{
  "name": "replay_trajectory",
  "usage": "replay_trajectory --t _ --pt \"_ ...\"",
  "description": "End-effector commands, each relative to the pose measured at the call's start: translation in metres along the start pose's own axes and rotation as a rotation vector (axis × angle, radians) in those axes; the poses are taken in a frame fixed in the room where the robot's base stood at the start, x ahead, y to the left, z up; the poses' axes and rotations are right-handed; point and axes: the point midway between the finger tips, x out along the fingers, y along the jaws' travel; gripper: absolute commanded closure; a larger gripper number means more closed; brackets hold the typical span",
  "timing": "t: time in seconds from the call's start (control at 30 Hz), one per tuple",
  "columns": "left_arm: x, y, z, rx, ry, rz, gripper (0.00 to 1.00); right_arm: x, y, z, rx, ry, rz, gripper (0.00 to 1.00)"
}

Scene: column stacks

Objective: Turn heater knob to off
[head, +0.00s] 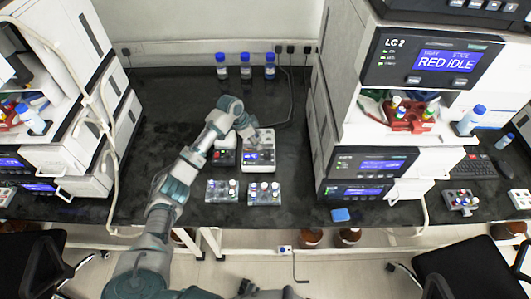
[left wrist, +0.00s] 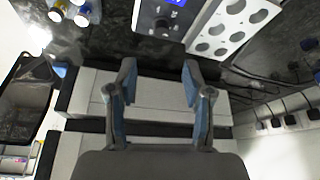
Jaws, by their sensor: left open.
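The heater (head: 258,158) is a white box on the dark bench, with a control panel at its near end and a block behind. In the left wrist view, its white block with round holes (left wrist: 222,28) is at the top right. The dark knob (left wrist: 162,24) shows at the top, on the grey panel under a blue display. My left gripper (head: 251,133) is over the far part of the heater in the head view. In the left wrist view it is open (left wrist: 157,78) and empty, its fingers apart from the knob. A dark shape at the bottom edge may be my right gripper (head: 262,289); its jaws are unclear.
A small device with a red part (head: 224,156) stands left of the heater. Two vial racks (head: 222,191) (head: 264,194) sit in front. Blue-capped bottles (head: 246,68) stand at the back. Instrument stacks (head: 80,130) (head: 365,160) flank the bench.

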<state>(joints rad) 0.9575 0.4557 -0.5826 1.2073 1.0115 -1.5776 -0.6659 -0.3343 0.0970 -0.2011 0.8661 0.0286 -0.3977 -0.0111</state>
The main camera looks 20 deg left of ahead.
Motion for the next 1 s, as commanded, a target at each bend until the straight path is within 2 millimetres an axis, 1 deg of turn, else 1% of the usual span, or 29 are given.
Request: replay_trajectory --t 0.03,0.2,0.4,0.5,0.67,0.9,0.93,0.97,1.0 --pt "0.015 0.000 0.001 -0.002 -0.001 0.004 0.49 0.001 0.000 -0.004 0.000 0.003 0.001 0.60" --pt "0.054 -0.002 0.007 -0.005 0.004 0.007 0.49 -0.002 -0.002 -0.013 0.002 0.007 0.007 0.60" --pt "0.092 -0.004 0.010 -0.005 0.009 0.006 0.49 -0.006 -0.005 -0.027 0.005 0.012 0.010 0.60" --pt "0.104 -0.004 0.009 -0.005 0.007 0.005 0.49 -0.008 -0.005 -0.033 0.006 0.014 0.009 0.60" --pt "0.112 -0.002 0.004 -0.002 0.005 0.002 0.49 -0.009 -0.002 -0.036 0.005 0.016 0.006 0.60" --pt "0.113 0.000 0.002 -0.001 0.003 0.000 0.49 -0.009 -0.001 -0.036 0.004 0.012 0.008 0.60" --pt "0.113 -0.001 0.002 -0.001 0.003 0.000 0.52 -0.009 -0.002 -0.037 0.005 0.013 0.007 0.60" --pt "0.113 -0.001 0.003 -0.001 0.004 0.001 0.59 -0.009 -0.002 -0.037 0.005 0.013 0.007 0.60" --pt "0.113 -0.002 0.004 -0.002 0.005 0.001 0.69 -0.009 -0.002 -0.037 0.005 0.013 0.007 0.60"
